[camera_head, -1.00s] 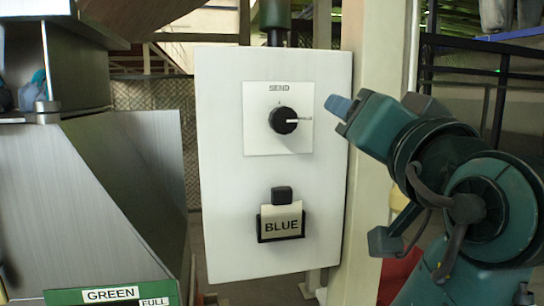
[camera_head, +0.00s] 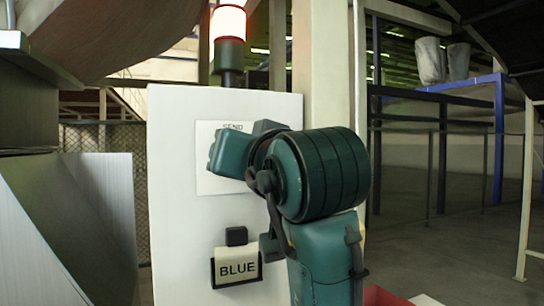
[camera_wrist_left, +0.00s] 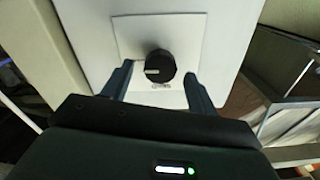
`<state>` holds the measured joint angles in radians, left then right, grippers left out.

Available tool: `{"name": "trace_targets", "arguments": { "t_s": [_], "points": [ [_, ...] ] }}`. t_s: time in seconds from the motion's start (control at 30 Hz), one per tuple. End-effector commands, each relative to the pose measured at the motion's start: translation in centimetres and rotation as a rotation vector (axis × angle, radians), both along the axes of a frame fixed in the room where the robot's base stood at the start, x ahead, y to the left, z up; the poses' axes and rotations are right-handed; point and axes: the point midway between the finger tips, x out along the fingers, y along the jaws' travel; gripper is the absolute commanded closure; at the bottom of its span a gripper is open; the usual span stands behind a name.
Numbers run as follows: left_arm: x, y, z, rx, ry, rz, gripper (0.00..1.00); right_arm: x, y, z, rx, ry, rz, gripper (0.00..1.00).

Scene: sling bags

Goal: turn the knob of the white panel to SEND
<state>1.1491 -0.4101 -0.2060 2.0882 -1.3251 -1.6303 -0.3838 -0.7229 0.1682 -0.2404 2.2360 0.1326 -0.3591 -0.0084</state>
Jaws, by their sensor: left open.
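The white panel (camera_head: 170,220) stands upright in the head view, with a small square plate (camera_head: 205,180) marked SEND near its top. My left gripper (camera_head: 225,153) is in front of this plate and hides the knob there. In the left wrist view, the black knob (camera_wrist_left: 159,66) sits on the square plate (camera_wrist_left: 130,35), with its white pointer line toward the left and the small lettering below it. The open fingers of my left gripper (camera_wrist_left: 158,72) are on either side of the knob, with gaps visible. My right gripper is not in view.
A BLUE tag (camera_head: 237,268) hangs on the panel below the arm. A lamp with a lit top (camera_head: 228,22) stands behind the panel. A grey metal housing (camera_head: 75,220) is close on the left. The floor at right is open, with a blue-edged platform (camera_head: 470,84) farther back.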

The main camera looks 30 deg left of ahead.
Motion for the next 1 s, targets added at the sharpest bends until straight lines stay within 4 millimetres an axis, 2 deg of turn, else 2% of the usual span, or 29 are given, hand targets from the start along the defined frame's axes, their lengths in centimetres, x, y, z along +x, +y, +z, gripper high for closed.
{"name": "trace_targets", "arguments": {
  "t_s": [0.2,0.47,1.0],
  "points": [
    [0.97,1.12,0.0,0.001,-0.001,0.0,0.41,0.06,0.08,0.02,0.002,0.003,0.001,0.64],
    [1.02,1.18,-0.02,0.001,-0.001,0.0,0.41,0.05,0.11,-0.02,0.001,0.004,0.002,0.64],
    [0.99,1.16,-0.01,0.001,-0.001,0.0,0.85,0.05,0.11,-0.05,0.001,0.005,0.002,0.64]
  ]
}}
